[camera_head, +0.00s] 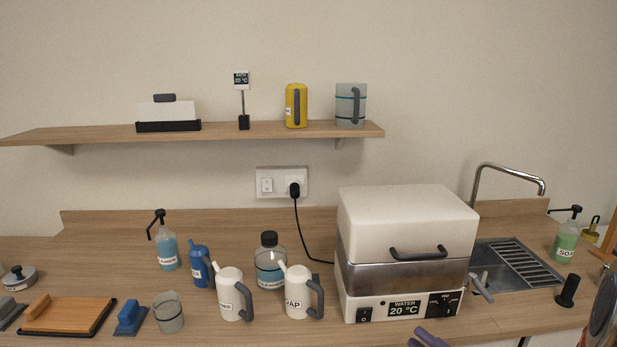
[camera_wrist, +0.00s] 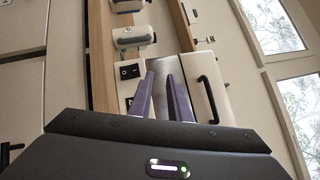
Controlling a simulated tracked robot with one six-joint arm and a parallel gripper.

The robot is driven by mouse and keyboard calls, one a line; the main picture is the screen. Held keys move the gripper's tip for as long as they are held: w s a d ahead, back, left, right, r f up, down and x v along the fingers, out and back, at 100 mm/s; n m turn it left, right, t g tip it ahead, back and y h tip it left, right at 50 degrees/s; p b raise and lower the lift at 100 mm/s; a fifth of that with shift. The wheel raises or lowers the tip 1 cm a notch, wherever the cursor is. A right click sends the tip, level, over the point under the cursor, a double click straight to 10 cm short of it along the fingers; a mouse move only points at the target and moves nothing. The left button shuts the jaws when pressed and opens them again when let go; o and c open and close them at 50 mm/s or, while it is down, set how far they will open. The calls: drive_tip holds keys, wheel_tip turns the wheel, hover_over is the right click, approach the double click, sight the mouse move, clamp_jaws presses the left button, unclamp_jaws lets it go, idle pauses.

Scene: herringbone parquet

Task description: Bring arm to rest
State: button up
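My gripper (camera_wrist: 161,76) shows in the wrist view as two purple fingers with a clear gap between them. They are open, with nothing held. In the head view only the purple fingertips of my gripper (camera_head: 418,338) show at the bottom edge, in front of the water bath. The white and steel water bath (camera_head: 405,225) stands on the counter with its lid shut and its display reading 20 °C. It also shows behind the fingertips in the wrist view (camera_wrist: 207,72). The rest of my arm is mostly hidden.
The wooden counter (camera_head: 330,328) holds white jugs (camera_head: 232,295), bottles (camera_head: 268,262), a beaker (camera_head: 169,312) and a wooden board (camera_head: 70,314) on the left. A sink (camera_head: 520,265) with a tap (camera_head: 500,170) is on the right. A shelf (camera_head: 220,132) hangs above.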

drive_tip(key=s+a+f+n+g+h, duration=0.3)
drive_tip(key=s+a+g, duration=0.1)
drive_tip(key=s+g, duration=0.35)
drive_tip(key=s+a+f+n+g+h, duration=0.25)
drive_tip(key=s+a+g, duration=0.25)
drive_tip(key=s+g, duration=0.3)
wheel_tip(320, 180, up, 14)
drive_tip(key=s+n+t+h, duration=0.1)
drive_tip(key=n+t+h, duration=0.5)
drive_tip(key=n+h, duration=0.1)
drive_tip(key=shift+s+h, duration=0.4)
drive_tip(key=shift+h, duration=0.15)
drive_tip(key=shift+t, duration=0.25)
